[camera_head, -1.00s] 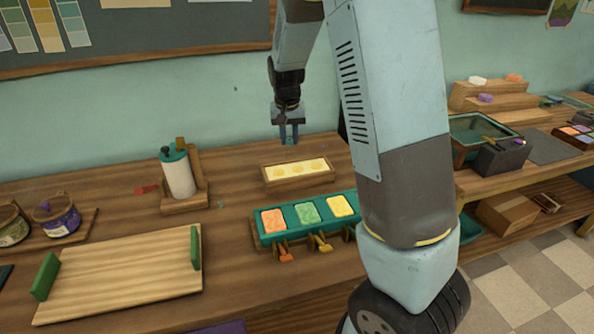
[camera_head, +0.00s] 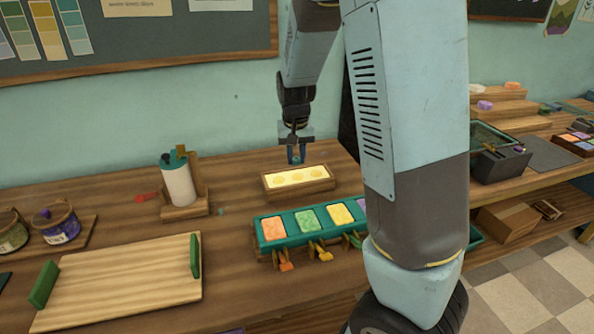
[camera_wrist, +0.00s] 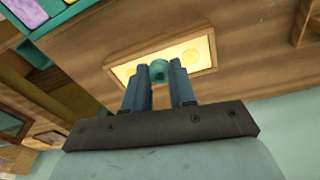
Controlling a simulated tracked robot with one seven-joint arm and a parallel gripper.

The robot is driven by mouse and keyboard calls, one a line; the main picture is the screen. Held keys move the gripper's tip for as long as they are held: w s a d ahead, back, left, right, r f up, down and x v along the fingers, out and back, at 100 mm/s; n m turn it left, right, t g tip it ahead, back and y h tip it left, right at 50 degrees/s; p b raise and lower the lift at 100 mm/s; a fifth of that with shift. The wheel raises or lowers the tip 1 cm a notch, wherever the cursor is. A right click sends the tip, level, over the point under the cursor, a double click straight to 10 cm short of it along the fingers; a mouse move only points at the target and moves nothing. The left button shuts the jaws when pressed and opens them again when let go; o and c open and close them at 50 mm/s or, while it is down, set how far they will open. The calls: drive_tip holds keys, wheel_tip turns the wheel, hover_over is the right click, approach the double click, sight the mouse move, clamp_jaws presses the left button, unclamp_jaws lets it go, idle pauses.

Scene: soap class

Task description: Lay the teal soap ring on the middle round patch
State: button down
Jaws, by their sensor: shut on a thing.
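The teal soap ring (camera_wrist: 159,70) is between my fingertips in the wrist view. My gripper (camera_wrist: 160,75) is shut on it. In the head view my gripper (camera_head: 296,158) points down just above the back of a wooden tray (camera_head: 300,193), apart from it. The tray has a pale yellow inset with a row of three round patches; the middle round patch (camera_head: 302,177) is bare in the head view. In the wrist view the ring and fingers cover part of the inset, and one patch (camera_wrist: 191,56) shows to their right.
A teal mold (camera_head: 262,245) with orange, green and yellow soap blocks stands in front of the tray. A white roll (camera_head: 179,186) on a wooden stand is to the left. A wooden board (camera_head: 120,280) with green ends lies front left. Bare tabletop lies left of the tray.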

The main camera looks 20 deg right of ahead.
hover_over(298, 177)
wheel_tip(298, 177, down, 7)
drive_tip(key=shift+s+a+f, duration=0.1)
wheel_tip(298, 177, down, 3)
drive_tip(key=shift+f, duration=0.15)
drive_tip(key=shift+f, duration=0.25)
